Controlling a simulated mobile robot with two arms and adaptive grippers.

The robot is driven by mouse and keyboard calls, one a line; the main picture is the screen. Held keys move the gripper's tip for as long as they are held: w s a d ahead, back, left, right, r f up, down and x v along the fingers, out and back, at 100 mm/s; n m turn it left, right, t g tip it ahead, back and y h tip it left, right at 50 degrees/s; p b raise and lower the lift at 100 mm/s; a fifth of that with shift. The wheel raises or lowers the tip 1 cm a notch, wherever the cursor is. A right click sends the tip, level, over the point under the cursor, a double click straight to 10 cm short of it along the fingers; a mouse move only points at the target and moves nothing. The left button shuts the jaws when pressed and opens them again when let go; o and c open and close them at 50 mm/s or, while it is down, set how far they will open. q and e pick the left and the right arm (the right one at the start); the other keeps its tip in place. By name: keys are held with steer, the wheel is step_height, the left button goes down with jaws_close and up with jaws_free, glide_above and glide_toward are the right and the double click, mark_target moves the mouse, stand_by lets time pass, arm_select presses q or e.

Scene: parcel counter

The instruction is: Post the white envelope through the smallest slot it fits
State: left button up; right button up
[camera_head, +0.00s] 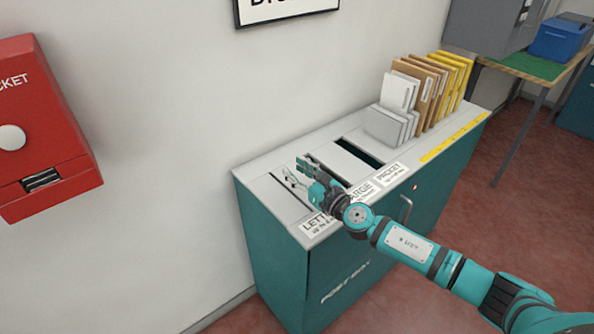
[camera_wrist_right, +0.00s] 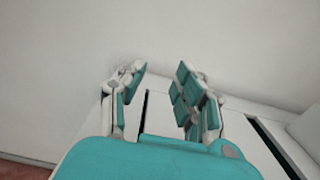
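My right gripper (camera_head: 296,169) is over the left part of the postbox top (camera_head: 258,166), near the letter slot (camera_head: 290,192). Its fingers (camera_wrist_right: 160,72) are apart in the wrist view, with nothing seen between them. The large slot is partly hidden by the gripper. The wide dark packet slot (camera_head: 360,152) lies to its right. Several white envelopes (camera_head: 385,125) stand at the front of a row at the back right of the top; a taller white one (camera_head: 399,92) is behind them. I cannot tell which is the task's envelope. My left gripper is not in view.
Brown and yellow envelopes (camera_head: 428,85) stand behind the white ones. Labels for letter (camera_head: 314,224), large and packet (camera_head: 390,174) line the front edge. A red box (camera_head: 45,120) hangs on the wall at left. A table (camera_head: 535,66) stands at far right.

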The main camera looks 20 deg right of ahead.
steer(key=shift+s, duration=0.1)
steer(key=v, duration=1.2)
stand_by(0.6)
